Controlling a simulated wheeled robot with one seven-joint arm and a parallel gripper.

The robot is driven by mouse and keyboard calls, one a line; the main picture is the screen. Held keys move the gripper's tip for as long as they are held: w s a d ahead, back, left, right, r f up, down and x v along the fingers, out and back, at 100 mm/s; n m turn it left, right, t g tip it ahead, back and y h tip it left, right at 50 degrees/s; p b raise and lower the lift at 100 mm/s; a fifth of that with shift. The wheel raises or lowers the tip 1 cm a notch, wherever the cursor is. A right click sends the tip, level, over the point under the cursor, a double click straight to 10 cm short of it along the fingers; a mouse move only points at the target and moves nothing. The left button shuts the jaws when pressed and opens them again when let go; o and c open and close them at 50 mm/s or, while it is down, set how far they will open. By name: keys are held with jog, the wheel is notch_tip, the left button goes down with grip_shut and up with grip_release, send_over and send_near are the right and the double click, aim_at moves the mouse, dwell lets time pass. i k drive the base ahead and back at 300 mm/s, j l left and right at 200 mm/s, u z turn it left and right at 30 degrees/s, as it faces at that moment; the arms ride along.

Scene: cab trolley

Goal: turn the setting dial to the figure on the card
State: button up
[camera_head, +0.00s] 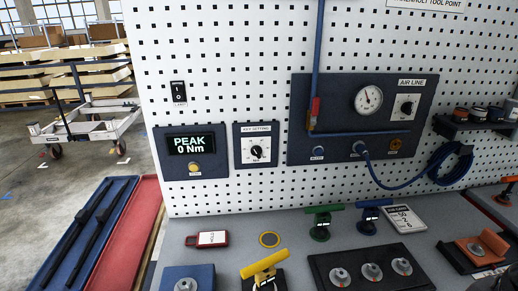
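The setting dial (257,152) is a black knob on a small dark plate with a white label strip above it, fixed to the white pegboard. Tiny marks ring the knob, too small to read, and I cannot tell which figure its pointer is at. The card (404,219) lies tilted on the grey bench at the right. It has a dark heading and rows of figures that look like 50, 2 and 6. My gripper is not in view, and nothing covers the dial.
A display (190,146) reads PEAK 0 Nm, left of the dial. An air line panel (330,95) with gauge, second knob and blue hose is to its right. Green (322,220), blue (367,217) and yellow (264,266) handled tools stand on the bench.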

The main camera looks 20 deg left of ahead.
aim_at(257, 151)
jog(key=k+j, duration=0.1)
jog(key=j, duration=0.25)
jog(key=k+j, duration=0.1)
jog(key=j, duration=0.25)
jog(key=k+j+z, duration=0.1)
jog(key=j, duration=0.3)
jog(key=k+j, duration=0.15)
jog(key=j, duration=0.2)
